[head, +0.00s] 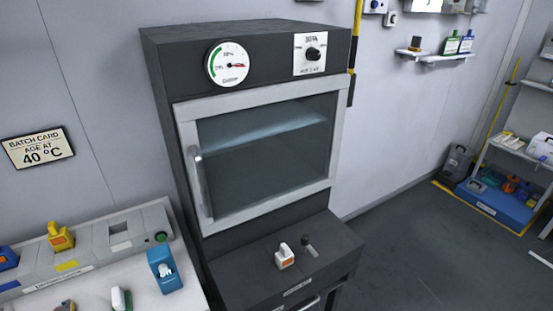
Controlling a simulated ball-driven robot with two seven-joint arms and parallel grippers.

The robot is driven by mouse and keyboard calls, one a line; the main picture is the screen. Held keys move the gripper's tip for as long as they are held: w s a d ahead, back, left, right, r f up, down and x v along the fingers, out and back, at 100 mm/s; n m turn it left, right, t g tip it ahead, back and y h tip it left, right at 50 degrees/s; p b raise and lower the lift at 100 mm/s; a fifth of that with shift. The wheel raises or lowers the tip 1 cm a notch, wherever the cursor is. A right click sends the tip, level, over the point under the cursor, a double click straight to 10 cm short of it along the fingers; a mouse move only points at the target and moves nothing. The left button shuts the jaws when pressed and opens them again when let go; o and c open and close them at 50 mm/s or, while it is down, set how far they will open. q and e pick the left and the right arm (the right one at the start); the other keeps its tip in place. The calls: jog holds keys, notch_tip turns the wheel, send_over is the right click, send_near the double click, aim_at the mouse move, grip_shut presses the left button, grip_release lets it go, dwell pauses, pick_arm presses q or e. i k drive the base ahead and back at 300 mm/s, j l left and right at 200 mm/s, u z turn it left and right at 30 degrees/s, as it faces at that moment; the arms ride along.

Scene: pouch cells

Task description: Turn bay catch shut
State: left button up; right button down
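A dark cabinet (160,100) with a grey-framed glass door (265,145) stands in the middle of the head view; the door looks shut. On its lower ledge are a small white piece with an orange label (285,257) and a small dark lever with a grey knob (308,243). On the left bench, a yellow handle-like piece (60,237) stands on a grey unit (110,245). I cannot tell which of these, if any, is the bay catch, nor how it is turned. Neither gripper is in view.
A vertical door handle (203,185) sticks out at the door's left. A gauge (228,64) and a dial (313,53) are above. A blue holder (164,270) stands on the left bench. A shelf rack (500,185) is at the right; the floor between (410,240) is clear.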

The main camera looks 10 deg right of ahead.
aim_at(305, 241)
jog(key=i+l+u, duration=0.15)
jog(key=l, duration=0.2)
jog(key=i+l+u, duration=0.1)
jog(key=l, duration=0.25)
jog(key=i+l+u, duration=0.15)
jog(key=l, duration=0.2)
jog(key=i+l+u, duration=0.1)
jog(key=l, duration=0.3)
